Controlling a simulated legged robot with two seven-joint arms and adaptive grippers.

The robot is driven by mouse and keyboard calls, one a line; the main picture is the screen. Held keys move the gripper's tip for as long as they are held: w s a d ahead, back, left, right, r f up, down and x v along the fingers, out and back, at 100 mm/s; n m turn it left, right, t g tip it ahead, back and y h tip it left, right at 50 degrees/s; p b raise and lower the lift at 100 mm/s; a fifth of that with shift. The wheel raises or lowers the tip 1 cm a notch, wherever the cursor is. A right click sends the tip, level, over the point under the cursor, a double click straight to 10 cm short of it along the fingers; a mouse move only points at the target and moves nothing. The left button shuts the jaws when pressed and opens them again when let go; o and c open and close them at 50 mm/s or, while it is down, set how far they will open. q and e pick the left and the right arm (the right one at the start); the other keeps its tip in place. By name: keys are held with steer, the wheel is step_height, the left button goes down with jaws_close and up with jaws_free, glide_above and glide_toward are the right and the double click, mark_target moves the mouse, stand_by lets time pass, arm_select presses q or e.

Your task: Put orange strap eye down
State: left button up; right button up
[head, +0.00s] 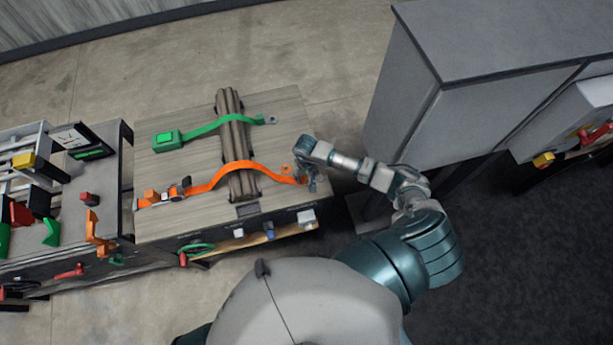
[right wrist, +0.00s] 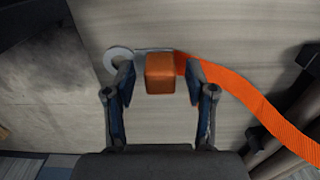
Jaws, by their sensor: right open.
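The orange strap (head: 213,179) runs across the wooden table top and arches over a bundle of brown rods (head: 238,150). Its metal eye (head: 286,169) is at the right end, near the table's right edge. My right gripper (head: 308,181) is over that end. In the right wrist view, the open fingers (right wrist: 158,82) stand on either side of an orange block (right wrist: 159,73) at the strap end. The ring-shaped eye (right wrist: 117,58) is beside the left finger, flat on or very close to the wood. My left gripper is not in view.
A green strap (head: 210,127) with a green buckle (head: 167,140) crosses the rods farther back. The orange strap's ratchet (head: 176,192) lies at the left. A grey cabinet (head: 425,110) stands right of the table. A cluttered bench (head: 75,210) adjoins the left.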

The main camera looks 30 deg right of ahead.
mark_target(306, 176)
step_height(306, 176, up, 10)
steer(key=p, duration=0.4)
steer(key=shift+f, duration=0.25)
steer(key=shift+d+r, duration=0.1)
steer(key=shift+r, duration=0.6)
